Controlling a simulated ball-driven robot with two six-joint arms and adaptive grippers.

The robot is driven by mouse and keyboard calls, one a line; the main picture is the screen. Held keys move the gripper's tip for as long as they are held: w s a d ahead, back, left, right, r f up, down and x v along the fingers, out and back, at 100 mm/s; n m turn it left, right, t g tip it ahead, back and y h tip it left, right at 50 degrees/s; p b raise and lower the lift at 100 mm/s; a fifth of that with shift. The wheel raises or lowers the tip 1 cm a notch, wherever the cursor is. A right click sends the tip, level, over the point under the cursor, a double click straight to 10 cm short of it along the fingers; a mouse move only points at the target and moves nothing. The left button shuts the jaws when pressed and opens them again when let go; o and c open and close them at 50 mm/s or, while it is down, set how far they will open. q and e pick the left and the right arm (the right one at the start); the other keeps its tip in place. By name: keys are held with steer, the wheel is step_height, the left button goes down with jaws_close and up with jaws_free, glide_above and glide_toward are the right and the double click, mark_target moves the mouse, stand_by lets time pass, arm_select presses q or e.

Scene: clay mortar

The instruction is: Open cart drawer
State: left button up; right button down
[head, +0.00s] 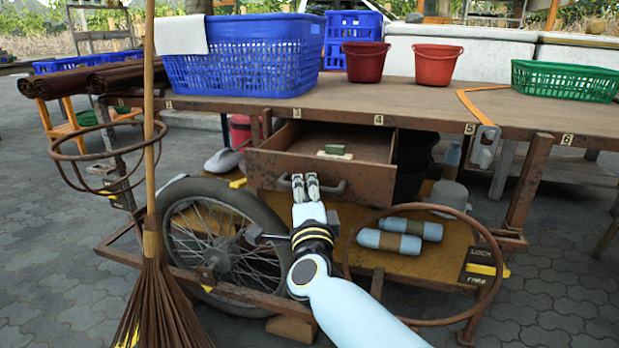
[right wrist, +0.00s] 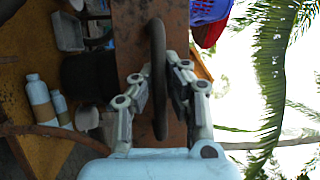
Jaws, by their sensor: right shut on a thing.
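The cart drawer (head: 325,165) is a rusty brown box under the wooden cart top. It stands pulled out, and its inside shows with a small green and pale block (head: 335,153) in it. Its dark bar handle (head: 337,188) is on the front face. My right gripper (head: 305,183) is at the left part of the handle in the head view. In the right wrist view the fingers of my right gripper (right wrist: 158,95) are on both sides of the handle (right wrist: 157,70), shut on it. The fingertips partly hide the handle. My left gripper is not in view.
A spoked wheel (head: 222,240) and a broom (head: 155,290) stand left of my right arm. A rusty ring (head: 478,225) and wrapped bottles (head: 390,241) are at the right, by the yellow lower shelf. Blue basket (head: 240,60), red buckets (head: 434,65) and green basket (head: 565,80) stand on top.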

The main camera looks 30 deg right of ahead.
steer(key=shift+s+a+f, duration=0.2)
steer(key=shift+s+a, duration=0.1)
steer(key=c, duration=1.3)
jaws_free()
steer(key=shift+c, duration=0.2)
steer(key=shift+w+r, duration=0.1)
steer(key=shift+r, duration=0.1)
